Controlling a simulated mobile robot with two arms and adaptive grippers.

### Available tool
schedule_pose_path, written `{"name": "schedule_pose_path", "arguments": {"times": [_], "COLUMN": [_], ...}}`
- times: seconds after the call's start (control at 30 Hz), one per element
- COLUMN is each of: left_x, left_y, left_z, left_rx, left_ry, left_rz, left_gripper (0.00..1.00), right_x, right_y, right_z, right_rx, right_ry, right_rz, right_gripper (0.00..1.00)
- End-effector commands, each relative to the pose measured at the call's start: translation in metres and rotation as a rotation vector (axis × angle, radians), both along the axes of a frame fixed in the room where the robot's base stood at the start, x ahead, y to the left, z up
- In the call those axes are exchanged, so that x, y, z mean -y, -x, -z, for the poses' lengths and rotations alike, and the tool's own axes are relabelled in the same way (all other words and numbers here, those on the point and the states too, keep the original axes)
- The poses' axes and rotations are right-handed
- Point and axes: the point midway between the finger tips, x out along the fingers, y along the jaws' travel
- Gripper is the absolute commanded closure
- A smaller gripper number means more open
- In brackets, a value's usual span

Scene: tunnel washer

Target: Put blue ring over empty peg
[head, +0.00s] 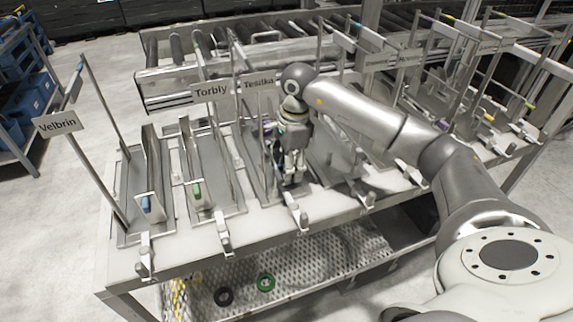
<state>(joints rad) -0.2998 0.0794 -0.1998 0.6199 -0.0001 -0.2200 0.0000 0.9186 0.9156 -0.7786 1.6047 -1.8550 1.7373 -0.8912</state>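My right arm reaches in from the right, and its gripper (293,178) points down into the Tesilka bay, near the middle of the bench. The fingertips are small and close to the bay's metal parts, so I cannot tell whether they are open or hold anything. A blue piece (146,203) sits low on a post in the Velbrin bay at the left. A green piece (196,191) sits in the Torbly bay. A purple bit shows beside my gripper, partly hidden. I cannot make out which peg is empty. My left gripper is not in view.
The metal bench (180,247) has upright rods, name plates and several front pegs. A roller conveyor (235,50) runs behind. Blue bins (33,97) stand at far left.

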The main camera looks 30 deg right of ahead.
Motion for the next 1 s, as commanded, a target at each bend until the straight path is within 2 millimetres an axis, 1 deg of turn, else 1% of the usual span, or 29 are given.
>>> {"name": "schedule_pose_path", "arguments": {"times": [0.23,0.27,0.4,0.47,0.73,0.83,0.93,1.0], "left_x": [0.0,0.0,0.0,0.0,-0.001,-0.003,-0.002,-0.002], "left_y": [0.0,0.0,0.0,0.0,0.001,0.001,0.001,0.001], "left_z": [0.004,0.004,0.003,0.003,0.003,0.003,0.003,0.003], "left_rx": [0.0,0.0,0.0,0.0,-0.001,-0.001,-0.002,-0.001], "left_ry": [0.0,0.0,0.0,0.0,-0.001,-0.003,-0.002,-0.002], "left_rz": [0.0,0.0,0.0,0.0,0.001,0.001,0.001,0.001], "left_gripper": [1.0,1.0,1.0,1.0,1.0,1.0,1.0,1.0], "right_x": [0.0,0.0,0.0,0.0,0.0,0.0,0.001,0.003], "right_y": [0.0,0.0,0.0,0.0,0.0,0.0,-0.001,-0.001], "right_z": [0.004,0.004,0.004,0.004,0.004,0.001,-0.01,-0.022], "right_rx": [0.001,0.001,0.001,0.001,0.0,0.001,0.003,0.004], "right_ry": [0.0,0.0,0.0,0.0,0.0,0.0,-0.001,0.0], "right_rz": [0.0,0.0,0.0,0.0,0.0,0.0,0.0,0.0], "right_gripper": [0.68,0.45,0.27,0.21,0.21,0.21,0.21,0.21]}}
